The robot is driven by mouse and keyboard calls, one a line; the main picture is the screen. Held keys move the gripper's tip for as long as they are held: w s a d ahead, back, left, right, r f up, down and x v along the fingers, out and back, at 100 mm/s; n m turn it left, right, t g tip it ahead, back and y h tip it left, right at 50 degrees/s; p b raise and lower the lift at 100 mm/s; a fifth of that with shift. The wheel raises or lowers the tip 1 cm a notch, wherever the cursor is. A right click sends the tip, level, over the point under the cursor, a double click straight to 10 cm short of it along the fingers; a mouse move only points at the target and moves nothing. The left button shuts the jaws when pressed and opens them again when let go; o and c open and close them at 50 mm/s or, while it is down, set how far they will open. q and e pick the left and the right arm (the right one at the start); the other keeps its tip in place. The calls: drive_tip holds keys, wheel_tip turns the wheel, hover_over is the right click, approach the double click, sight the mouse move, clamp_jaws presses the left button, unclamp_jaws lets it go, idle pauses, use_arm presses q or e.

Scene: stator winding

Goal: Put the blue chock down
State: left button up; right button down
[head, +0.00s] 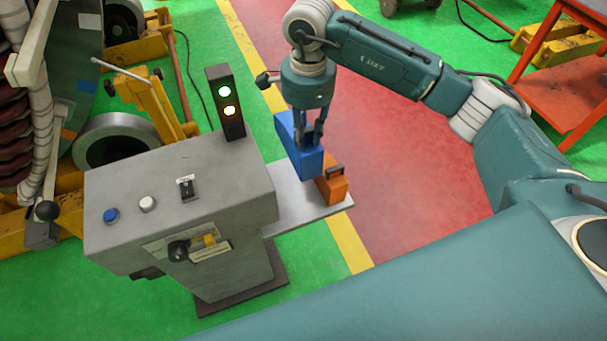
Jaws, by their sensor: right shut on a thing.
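The blue chock (301,158) is a blue block at the side shelf of the grey control cabinet. My right gripper (311,138) points down from above and is shut on the blue chock. The chock is over or on the grey shelf (292,212); I cannot tell whether its underside touches. An orange chock (333,190) with a dark handle sits on the shelf just right of the blue one, close beside it. The blue chock and gripper hide part of the shelf. My left gripper is not in view.
The shelf's front part is bare. Yellow jacks and a large round machine stand at left. An orange-red cart (570,85) stands at upper right.

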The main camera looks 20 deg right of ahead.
sight(306, 168)
wheel_tip(306, 168, down, 13)
drive_tip(key=shift+f+p, duration=0.1)
drive_tip(key=shift+p, duration=1.15)
wheel_tip(306, 168, down, 5)
drive_tip(key=shift+r+p, duration=0.1)
drive_tip(key=shift+p, duration=0.25)
drive_tip(key=shift+f, duration=0.2)
drive_tip(key=c, duration=1.5)
unclamp_jaws()
